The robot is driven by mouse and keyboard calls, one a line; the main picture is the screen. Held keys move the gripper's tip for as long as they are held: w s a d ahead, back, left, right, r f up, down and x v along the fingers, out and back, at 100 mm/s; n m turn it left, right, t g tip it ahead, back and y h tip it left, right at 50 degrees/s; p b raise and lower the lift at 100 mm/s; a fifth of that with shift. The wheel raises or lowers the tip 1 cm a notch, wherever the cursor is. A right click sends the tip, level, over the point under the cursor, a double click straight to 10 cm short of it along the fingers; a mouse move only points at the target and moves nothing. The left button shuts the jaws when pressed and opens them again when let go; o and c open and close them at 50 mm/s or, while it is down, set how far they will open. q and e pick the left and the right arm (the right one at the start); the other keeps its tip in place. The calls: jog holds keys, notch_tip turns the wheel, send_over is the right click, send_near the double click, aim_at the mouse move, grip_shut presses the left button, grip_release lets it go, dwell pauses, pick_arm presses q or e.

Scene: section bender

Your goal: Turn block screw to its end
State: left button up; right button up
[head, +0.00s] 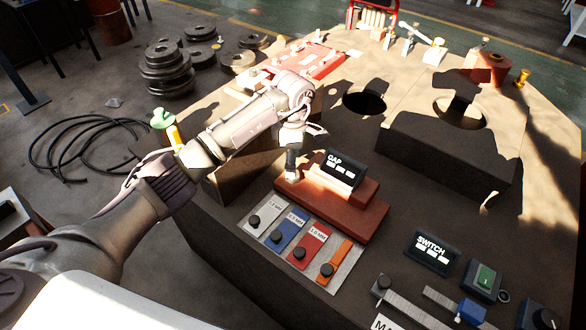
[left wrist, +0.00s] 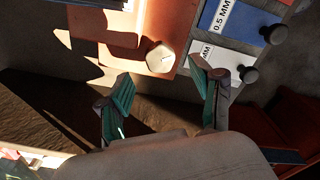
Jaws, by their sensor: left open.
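The block screw has a pale hexagonal head (left wrist: 160,57) and sits on the red-orange block (left wrist: 185,20) in the left wrist view. In the head view the long red block (head: 340,212) lies under the GAP sign, and the pale screw head (head: 291,175) shows at its left end. My left gripper (head: 291,160) is just above that end. In the left wrist view its two fingers (left wrist: 160,72) are spread, with the screw head beyond and between the tips; I see no contact. My right gripper is not in view.
The GAP sign (head: 343,169) stands close right of my left gripper. Gauge plates with black knobs, including a blue one (head: 287,228), lie in front. A SWITCH sign (head: 432,253) and green button (head: 485,276) are at the lower right. A dark raised block (head: 445,150) stands behind.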

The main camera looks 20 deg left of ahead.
pick_arm(q)
jog(key=shift+f, duration=2.25)
jog(key=shift+c, duration=0.2)
jog(key=c, duration=1.1)
